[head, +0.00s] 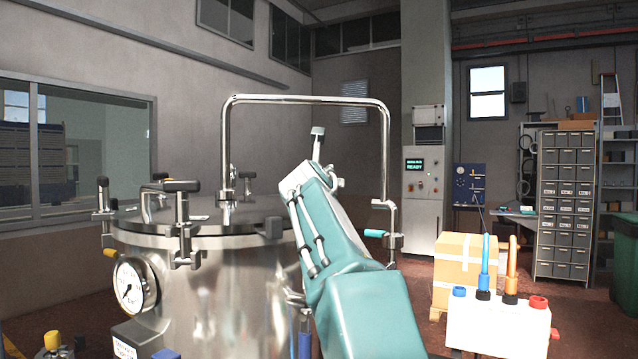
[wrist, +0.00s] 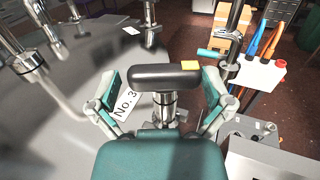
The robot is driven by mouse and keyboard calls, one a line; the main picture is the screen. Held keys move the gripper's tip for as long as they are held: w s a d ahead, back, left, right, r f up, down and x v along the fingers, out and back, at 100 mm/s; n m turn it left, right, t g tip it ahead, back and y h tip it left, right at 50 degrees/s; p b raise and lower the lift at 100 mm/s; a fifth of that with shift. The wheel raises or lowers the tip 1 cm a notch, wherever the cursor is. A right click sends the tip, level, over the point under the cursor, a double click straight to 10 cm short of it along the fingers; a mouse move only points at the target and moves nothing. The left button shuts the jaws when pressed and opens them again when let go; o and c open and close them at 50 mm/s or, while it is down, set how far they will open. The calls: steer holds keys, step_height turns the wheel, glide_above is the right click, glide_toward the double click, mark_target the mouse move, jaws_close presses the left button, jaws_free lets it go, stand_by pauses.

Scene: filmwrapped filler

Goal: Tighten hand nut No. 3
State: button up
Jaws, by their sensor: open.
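Hand nut No. 3 (wrist: 150,76) is a black T-bar handle with a yellow mark at its right end, on a steel threaded stem. A white label reading "No. 3" (wrist: 126,103) lies on the lid beside it. In the wrist view my gripper (wrist: 161,90) is open, with one teal-padded finger on each side of the nut's stem, below the bar. I see no clear finger contact. In the head view my teal arm reaches over the right side of the steel vessel (head: 205,285) and hides most of the nut area.
Several other T-handled clamps (head: 182,186) stand around the lid (head: 200,228). A bent steel pipe (head: 305,99) arches above the vessel. A pressure gauge (head: 129,287) is on its front left. A white box (head: 498,322) with blue and orange hoses stands at the right, near a carton (head: 465,262).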

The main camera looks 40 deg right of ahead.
steer(key=shift+d, duration=0.25)
steer(key=c, duration=0.8)
steer(key=shift+c, duration=0.2)
steer(key=shift+w+m+g+h, duration=0.15)
steer(key=shift+m+g+h, duration=0.45)
steer(key=shift+g, duration=0.1)
steer(key=m+g+h, duration=0.2)
steer(key=m+g, duration=0.1)
steer(key=g, duration=0.1)
steer(key=shift+h, duration=0.3)
steer(key=shift+m+g+h, duration=0.6)
steer(key=shift+m+g, duration=0.8)
steer(key=shift+g, duration=0.7)
steer(key=shift+m+g, duration=0.5)
steer(key=shift+g, duration=0.3)
